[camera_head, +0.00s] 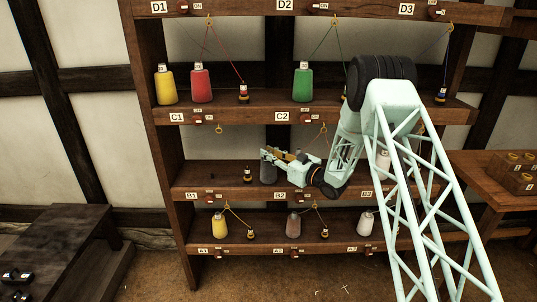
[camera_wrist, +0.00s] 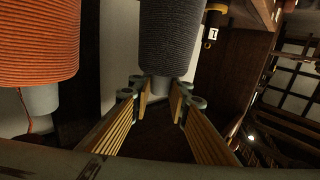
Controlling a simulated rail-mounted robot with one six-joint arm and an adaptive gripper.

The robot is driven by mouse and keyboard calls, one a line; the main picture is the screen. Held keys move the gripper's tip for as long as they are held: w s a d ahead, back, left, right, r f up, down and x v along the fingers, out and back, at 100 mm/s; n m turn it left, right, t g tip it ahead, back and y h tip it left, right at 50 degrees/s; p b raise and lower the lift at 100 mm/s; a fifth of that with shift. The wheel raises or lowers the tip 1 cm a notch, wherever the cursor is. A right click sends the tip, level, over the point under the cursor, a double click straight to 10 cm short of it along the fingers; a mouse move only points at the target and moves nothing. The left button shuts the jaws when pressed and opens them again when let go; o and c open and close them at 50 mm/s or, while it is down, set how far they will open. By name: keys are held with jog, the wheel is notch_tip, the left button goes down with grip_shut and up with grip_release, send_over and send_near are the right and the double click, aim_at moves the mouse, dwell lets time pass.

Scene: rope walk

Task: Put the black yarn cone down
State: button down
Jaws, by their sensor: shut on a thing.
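The black yarn cone (camera_head: 268,173) is dark grey in the head view, upright on or just above the B-row shelf (camera_head: 225,193), left of the B2 label. I cannot tell whether its base touches the shelf. My gripper (camera_head: 267,154) is at the cone's top, reaching in from the right. In the wrist view the black cone (camera_wrist: 170,38) shows inverted, with its grey tip (camera_wrist: 159,88) between the fingers of my gripper (camera_wrist: 158,98). The gripper is shut on that tip. The cone's far end is outside the wrist view.
An orange cone (camera_wrist: 38,40) is close beside the black cone in the wrist view. A small dark bobbin (camera_head: 248,175) stands left of the black cone. The C-row shelf (camera_head: 260,116) is above. A white cone (camera_head: 383,162) stands right, partly behind my arm.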

jog(key=shift+f, duration=0.1)
jog(key=c, duration=2.5)
grip_release()
jog(key=shift+o, duration=0.2)
jog(key=p+v, duration=0.1)
jog(key=v, duration=1.1)
jog(key=shift+p, duration=0.35)
